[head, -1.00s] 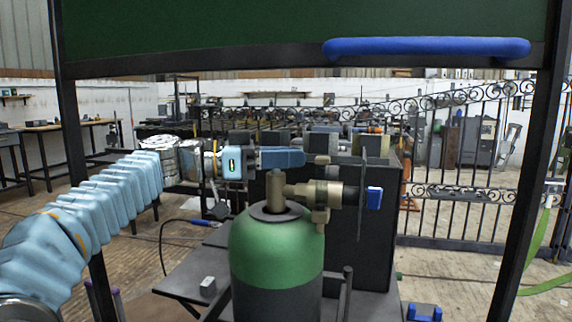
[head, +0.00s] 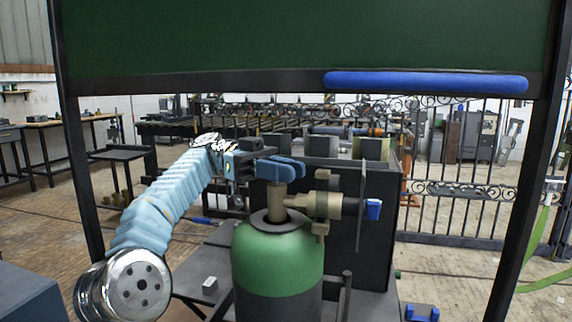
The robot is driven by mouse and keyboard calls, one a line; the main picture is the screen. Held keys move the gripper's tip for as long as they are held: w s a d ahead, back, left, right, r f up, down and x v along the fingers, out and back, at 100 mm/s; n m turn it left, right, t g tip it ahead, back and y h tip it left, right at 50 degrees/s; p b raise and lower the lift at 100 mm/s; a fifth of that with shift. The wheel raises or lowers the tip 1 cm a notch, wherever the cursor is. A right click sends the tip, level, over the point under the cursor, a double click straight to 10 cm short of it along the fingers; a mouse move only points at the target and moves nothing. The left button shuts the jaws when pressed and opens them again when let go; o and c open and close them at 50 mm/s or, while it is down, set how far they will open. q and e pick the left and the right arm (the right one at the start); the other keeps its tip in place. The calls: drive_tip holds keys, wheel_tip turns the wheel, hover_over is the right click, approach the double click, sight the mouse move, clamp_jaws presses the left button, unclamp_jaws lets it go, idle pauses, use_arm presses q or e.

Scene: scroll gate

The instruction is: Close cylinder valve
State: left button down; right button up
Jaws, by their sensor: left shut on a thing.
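The gas cylinder (head: 277,258) has a green shoulder and a dark lower body and stands upright in front of me. Its brass valve (head: 276,203) rises from the dark collar on top. A brass regulator fitting (head: 320,205) sticks out to the right, with a blue knob (head: 373,209) at its end. My left gripper (head: 287,169) comes in from the left, and its blue fingers are shut at the top of the valve. The valve's top part is hidden by the fingers. My right gripper is not in view.
A dark frame with a green panel and a blue bar (head: 425,82) spans the top, with posts on both sides. A dark cabinet (head: 345,240) stands behind the cylinder. A small blue object (head: 422,312) lies at the lower right. Open floor shows to the left.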

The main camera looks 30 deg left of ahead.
use_arm(q)
drive_tip(key=shift+s+m+g, duration=0.1)
drive_tip(key=shift+m+g, duration=0.6)
drive_tip(key=shift+g, duration=0.4)
drive_tip(key=c, duration=1.1)
unclamp_jaws()
drive_tip(key=shift+d+n+t, duration=0.1)
drive_tip(key=shift+n+t, duration=0.5)
drive_tip(key=shift+t, duration=0.2)
